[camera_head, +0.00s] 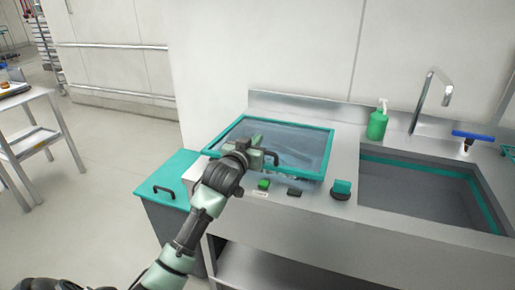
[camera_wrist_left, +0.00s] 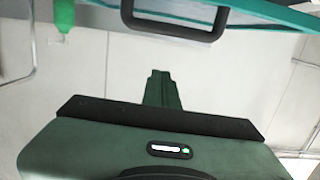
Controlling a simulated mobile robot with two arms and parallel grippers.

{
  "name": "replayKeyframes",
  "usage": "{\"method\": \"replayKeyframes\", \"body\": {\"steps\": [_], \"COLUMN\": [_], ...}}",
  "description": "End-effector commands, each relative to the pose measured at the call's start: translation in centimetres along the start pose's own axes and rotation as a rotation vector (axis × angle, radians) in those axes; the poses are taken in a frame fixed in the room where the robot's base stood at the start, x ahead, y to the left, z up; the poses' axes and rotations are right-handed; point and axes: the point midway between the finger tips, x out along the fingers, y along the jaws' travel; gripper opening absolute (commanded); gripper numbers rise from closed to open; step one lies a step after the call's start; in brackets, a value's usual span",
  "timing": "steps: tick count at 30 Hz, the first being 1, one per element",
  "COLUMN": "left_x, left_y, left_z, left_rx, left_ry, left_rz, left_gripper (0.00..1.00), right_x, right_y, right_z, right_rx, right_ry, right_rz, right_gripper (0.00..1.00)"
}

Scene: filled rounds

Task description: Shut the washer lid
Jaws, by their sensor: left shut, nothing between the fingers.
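The washer lid (camera_head: 312,142) is a see-through panel in a teal frame, set in the steel counter at the left. It looks low and close to flat; I cannot tell whether a gap is left under its front edge. My left gripper (camera_head: 256,141) is over the lid's front part, shut and empty, and hides some of the frame. A dark handle shows beside it, and this handle (camera_wrist_left: 173,32) also shows in the left wrist view, beyond the closed fingertips (camera_wrist_left: 160,75) and seemingly apart from them. My right gripper is not in view.
On the counter front are a green button (camera_head: 264,184), a dark switch (camera_head: 294,192) and a teal knob (camera_head: 341,188). A green soap bottle (camera_head: 377,122) and a sink (camera_head: 425,197) with a tap (camera_head: 432,100) are to the right. A teal-topped bin (camera_head: 170,177) stands at the left.

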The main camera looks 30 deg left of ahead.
Motion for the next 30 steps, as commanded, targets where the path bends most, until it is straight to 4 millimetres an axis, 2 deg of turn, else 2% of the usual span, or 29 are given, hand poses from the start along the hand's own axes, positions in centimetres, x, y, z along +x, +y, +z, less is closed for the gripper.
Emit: {"method": "replayKeyframes", "body": {"steps": [1, 3, 9, 23, 30], "left_x": [0.9, 1.0, 1.4, 1.5, 1.3], "left_y": [0.0, 0.0, 0.0, 0.0, 0.0], "left_z": [-0.2, 1.6, 3.5, 4.1, 7.7], "left_rx": [0.0, 0.0, 0.0, 0.0, 0.0], "left_ry": [0.0, -0.005, -0.001, 0.0, -0.003], "left_rz": [-0.001, 0.0, 0.0, 0.0, 0.0], "left_gripper": [0.0, 0.0, 0.0, 0.0, 0.0], "right_x": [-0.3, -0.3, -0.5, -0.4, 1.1], "right_y": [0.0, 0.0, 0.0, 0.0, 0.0], "right_z": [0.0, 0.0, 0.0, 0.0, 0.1], "right_rx": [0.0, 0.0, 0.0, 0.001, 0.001], "right_ry": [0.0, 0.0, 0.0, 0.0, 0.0], "right_rz": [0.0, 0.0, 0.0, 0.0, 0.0], "right_gripper": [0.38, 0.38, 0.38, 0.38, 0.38]}}
